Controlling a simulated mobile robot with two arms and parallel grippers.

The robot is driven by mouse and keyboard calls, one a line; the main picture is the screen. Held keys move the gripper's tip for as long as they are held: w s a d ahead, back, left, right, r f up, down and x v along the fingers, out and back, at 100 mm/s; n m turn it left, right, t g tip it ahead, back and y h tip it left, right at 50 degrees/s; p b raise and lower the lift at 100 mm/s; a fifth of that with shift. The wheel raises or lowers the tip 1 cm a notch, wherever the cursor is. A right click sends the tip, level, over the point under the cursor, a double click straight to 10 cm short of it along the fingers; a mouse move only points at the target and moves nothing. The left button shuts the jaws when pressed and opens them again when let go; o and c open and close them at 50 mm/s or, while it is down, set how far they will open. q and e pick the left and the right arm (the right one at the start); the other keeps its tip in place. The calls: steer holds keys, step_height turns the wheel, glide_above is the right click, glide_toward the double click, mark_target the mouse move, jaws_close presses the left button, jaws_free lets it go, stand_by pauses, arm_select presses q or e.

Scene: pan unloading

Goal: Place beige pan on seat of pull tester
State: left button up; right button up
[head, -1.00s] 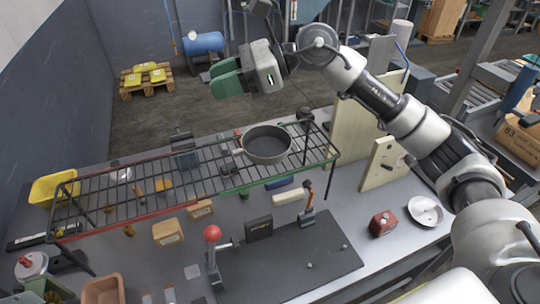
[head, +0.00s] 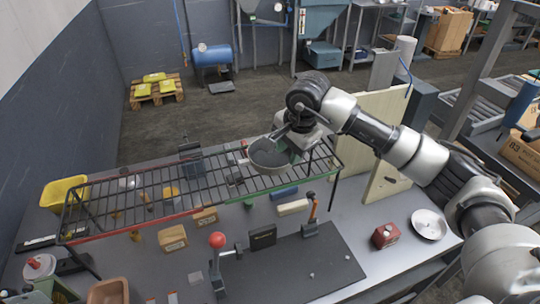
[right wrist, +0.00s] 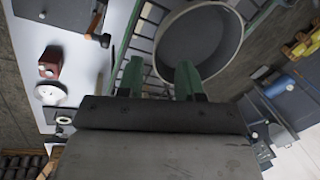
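The beige pan (head: 268,153), with a dark inside, sits on the right part of the wire rack (head: 150,197). My right gripper (head: 287,146) is over the pan's right side in the head view, and its hand covers part of the rim. In the right wrist view the green fingers of this gripper (right wrist: 159,76) are spread apart, with the pan (right wrist: 200,42) just beyond them; the right finger overlaps its rim. I cannot tell whether they touch. A lever device with a red ball knob (head: 217,240) stands at the dark mat; I cannot tell whether it is the pull tester. My left gripper is out of view.
The rack stands over the grey bench, with small boxes and tools beneath. A red box (head: 386,235) and a silver dish (head: 429,224) lie at right. A pale board (head: 385,178) stands behind them.

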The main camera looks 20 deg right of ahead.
mark_target(283, 171)
steer(key=p+x, duration=0.3)
steer(key=x, duration=0.1)
steer(key=shift+f, duration=0.15)
steer(key=shift+w+a+f, duration=0.1)
steer(key=shift+f, duration=0.25)
steer(key=shift+c, duration=0.5)
jaws_close()
